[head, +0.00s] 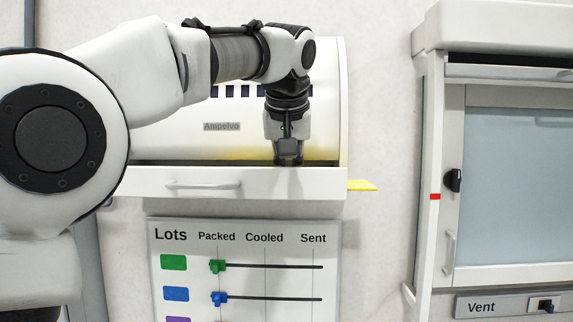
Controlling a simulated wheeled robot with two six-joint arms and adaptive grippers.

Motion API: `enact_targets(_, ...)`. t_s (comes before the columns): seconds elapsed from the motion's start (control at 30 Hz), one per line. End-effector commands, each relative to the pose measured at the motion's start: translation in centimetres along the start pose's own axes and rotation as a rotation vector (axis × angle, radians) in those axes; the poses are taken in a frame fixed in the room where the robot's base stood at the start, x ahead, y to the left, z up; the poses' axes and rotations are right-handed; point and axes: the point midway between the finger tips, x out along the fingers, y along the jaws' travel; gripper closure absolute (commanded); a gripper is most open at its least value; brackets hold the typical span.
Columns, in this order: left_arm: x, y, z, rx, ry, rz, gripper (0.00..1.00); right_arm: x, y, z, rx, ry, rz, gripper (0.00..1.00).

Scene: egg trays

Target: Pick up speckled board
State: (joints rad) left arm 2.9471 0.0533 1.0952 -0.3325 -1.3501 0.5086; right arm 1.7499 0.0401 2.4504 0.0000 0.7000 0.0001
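My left gripper (289,160) points down at the open top of a white drawer on the front of a white, curved machine (190,135) labelled Ampelvo. Its fingertips are partly hidden behind the drawer front (260,186), and I cannot tell whether they are open or shut. A flat yellow piece (363,185) sticks out past the drawer's right end, with a yellow tint on the casing behind the gripper. It is too small to tell whether it is speckled. No clearly speckled board shows. My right gripper is not in view.
A Lots board (185,275) with green and blue sliders hangs below the drawer. A white cabinet (520,180) with a pale glass door, a dark knob and a Vent switch panel (500,306) stands at the right. Bare wall lies between machine and cabinet.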

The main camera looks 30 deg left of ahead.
Motion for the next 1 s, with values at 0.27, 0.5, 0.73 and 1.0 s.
enact_targets(0.27, 0.0, 0.0, 0.1, 0.0, -0.005, -0.001, 0.82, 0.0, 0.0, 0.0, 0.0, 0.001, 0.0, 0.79)
enact_targets(0.5, -0.1, 0.0, 0.1, 0.0, -0.003, 0.0, 0.6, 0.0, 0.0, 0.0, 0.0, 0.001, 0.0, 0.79)
enact_targets(0.73, -0.7, 0.0, 0.0, -0.001, 0.001, 0.001, 0.6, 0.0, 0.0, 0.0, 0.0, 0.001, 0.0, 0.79)
enact_targets(1.0, -6.0, 0.0, -0.1, -0.002, 0.003, 0.001, 0.6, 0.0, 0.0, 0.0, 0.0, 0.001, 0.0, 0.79)
